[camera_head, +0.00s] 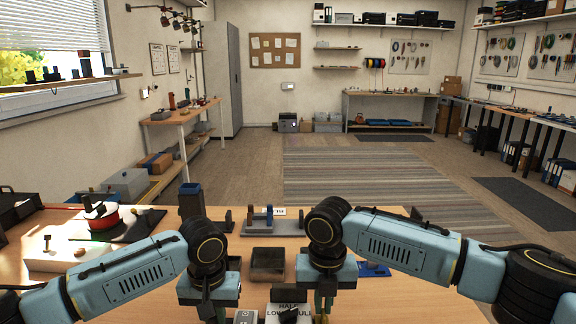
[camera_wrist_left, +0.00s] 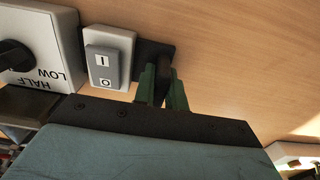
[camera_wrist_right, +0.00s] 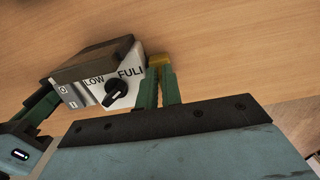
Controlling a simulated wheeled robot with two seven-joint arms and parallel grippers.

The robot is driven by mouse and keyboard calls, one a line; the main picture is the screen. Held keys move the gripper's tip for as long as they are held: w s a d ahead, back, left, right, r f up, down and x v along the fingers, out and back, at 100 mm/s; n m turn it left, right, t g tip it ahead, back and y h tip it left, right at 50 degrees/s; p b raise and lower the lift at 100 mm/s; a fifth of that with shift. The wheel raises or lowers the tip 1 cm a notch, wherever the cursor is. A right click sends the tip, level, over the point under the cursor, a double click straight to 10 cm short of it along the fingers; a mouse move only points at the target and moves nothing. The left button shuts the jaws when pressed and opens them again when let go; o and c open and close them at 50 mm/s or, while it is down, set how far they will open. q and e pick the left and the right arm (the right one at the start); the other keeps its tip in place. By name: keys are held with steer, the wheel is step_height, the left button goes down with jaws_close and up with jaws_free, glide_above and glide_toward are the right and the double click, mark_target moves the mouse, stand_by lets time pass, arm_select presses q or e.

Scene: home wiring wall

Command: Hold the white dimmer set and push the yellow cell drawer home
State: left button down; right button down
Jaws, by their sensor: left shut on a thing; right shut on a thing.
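The white dimmer set (camera_head: 272,313) lies on the wooden table at the bottom of the head view, with a black knob among LOW, HALF and FULL. Its rocker switch (camera_wrist_left: 102,68) and a dark tab (camera_wrist_left: 152,54) show in the left wrist view. My left gripper (camera_wrist_left: 162,88) is shut on that dark tab at the set's side. The yellow cell drawer (camera_wrist_right: 158,60) shows as a small yellow piece at the set's other end, in the right wrist view. My right gripper (camera_wrist_right: 159,84) is shut on it. Its fingers hide most of the drawer, so its depth cannot be told.
A dark open box (camera_head: 268,263) stands behind the set, with a grey rack (camera_head: 272,228) farther back. A blue tray (camera_head: 374,269) lies beside my right arm. A blue block (camera_head: 190,203) and a red spool (camera_head: 100,217) stand to the left. Some bare tabletop shows between them.

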arm_select(q)
steer(key=shift+d, duration=0.1)
arm_select(e)
steer(key=c, duration=1.5)
jaws_free()
steer(key=shift+a, duration=0.15)
step_height(320, 180, up, 12)
arm_select(q)
steer(key=c, duration=1.4)
jaws_free()
steer(key=shift+o, duration=0.2)
